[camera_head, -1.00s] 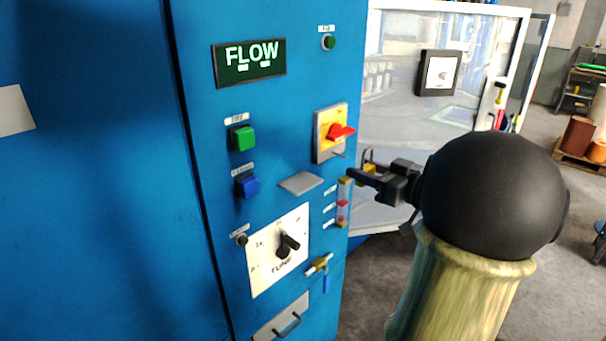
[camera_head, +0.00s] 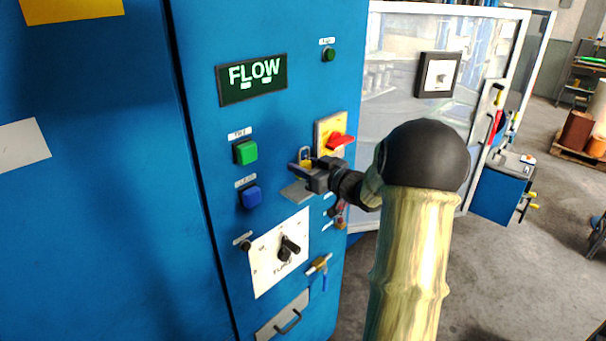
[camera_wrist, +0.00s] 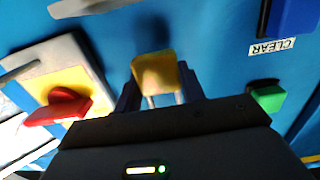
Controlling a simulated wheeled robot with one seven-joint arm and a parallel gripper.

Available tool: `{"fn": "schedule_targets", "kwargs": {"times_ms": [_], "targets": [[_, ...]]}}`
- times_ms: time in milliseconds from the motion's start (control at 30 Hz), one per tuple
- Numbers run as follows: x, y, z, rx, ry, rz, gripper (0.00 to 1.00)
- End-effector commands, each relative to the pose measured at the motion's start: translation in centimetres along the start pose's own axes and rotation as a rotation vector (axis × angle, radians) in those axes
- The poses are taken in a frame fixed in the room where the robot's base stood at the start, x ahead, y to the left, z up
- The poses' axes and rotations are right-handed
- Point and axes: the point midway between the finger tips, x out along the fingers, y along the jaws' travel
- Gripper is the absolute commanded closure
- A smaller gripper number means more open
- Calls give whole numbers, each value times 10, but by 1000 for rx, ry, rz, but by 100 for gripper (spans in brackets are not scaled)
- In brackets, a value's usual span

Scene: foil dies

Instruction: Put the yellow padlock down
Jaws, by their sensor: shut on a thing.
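My gripper (camera_head: 302,169) is shut on the yellow padlock (camera_head: 306,164), which has a grey shackle. In the wrist view the padlock's yellow body (camera_wrist: 155,70) sits between my two dark fingers (camera_wrist: 160,92). In the head view the fingers partly hide it. A small grey ledge (camera_head: 295,194) sticks out of the blue panel just below my gripper. The padlock is held above the ledge, apart from it as far as I can see. The ledge's edge also shows at the top of the wrist view (camera_wrist: 85,7).
A red rotary switch (camera_head: 341,140) on a yellow plate is close to the right of my gripper. A green button (camera_head: 246,152) and a blue button (camera_head: 251,197) are to the left. The tuning dial (camera_head: 287,247) is below. A glazed door (camera_head: 400,110) stands open at right.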

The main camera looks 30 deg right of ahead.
Motion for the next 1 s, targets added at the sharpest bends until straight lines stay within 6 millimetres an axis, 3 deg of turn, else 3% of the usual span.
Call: {"fn": "schedule_targets", "kwargs": {"times_ms": [367, 600, 1000], "targets": [[0, 0, 5, -1, 1, 0, 85], [1, 0, 36, 5, -1, -1, 85], [6, 0, 42, -2, 2, 0, 85]]}}
